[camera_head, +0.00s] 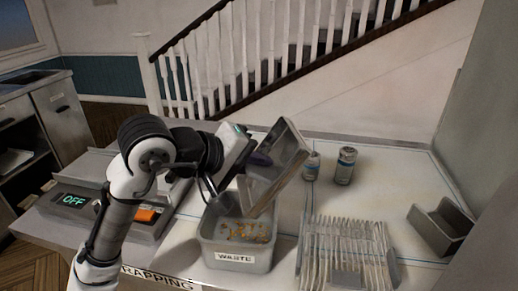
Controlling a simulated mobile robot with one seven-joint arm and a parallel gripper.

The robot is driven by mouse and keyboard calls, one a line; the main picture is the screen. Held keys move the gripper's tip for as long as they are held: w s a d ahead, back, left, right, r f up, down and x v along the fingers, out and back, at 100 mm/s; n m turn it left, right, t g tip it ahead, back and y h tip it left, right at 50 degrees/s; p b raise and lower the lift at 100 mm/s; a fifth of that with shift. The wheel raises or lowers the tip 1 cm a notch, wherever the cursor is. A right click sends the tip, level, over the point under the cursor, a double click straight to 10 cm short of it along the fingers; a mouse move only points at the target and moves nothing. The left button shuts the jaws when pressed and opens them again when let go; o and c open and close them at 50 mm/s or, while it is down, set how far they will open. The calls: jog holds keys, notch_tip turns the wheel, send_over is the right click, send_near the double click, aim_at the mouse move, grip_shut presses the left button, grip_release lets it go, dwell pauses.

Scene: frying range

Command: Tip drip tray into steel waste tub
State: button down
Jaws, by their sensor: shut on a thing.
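The steel waste tub (236,258), a grey box labelled "WASTE", stands on the counter near the front middle. Orange-brown crumbs (246,231) lie on its floor. The drip tray (291,151) is a grey metal tray, held steeply tilted above the tub. Its lower end reaches down over the tub's back right part; whether it touches the rim I cannot tell. My gripper (260,159) is shut on the tray's left side, and its fingertips are partly hidden by the wrist and tray. I cannot tell whether anything is left in the tray.
A rack (391,262) of thin white items is right of the tub. A grey open bin (438,229) stands far right. An appliance showing "OFF" (75,200) is at left. Clear counter lies between rack and jars.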

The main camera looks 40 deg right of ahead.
aim_at(277, 170)
jog(key=shift+s, duration=0.25)
jog(key=d+y, duration=0.1)
jog(key=s+d+t+y+p, duration=0.1)
jog(key=y, duration=0.1)
jog(key=f+m+y+p, duration=0.1)
jog(key=shift+s+d+t+y, duration=0.15)
jog(key=shift+d+t+y, duration=0.15)
jog(key=shift+d+y, duration=0.1)
jog(key=shift+s+d+f+m+t+y+p, duration=0.2)
jog(key=shift+t+y+p, duration=0.25)
jog(key=shift+y, duration=0.4)
jog(key=shift+s+d+f+m+t+y+p, duration=0.1)
jog(key=shift+d+f+m+t+y+p, duration=0.25)
jog(key=shift+y, duration=0.45)
jog(key=shift+s+d+f+m+t+y+p, duration=0.2)
jog(key=shift+t+y+p, duration=0.3)
jog(key=shift+y, duration=0.35)
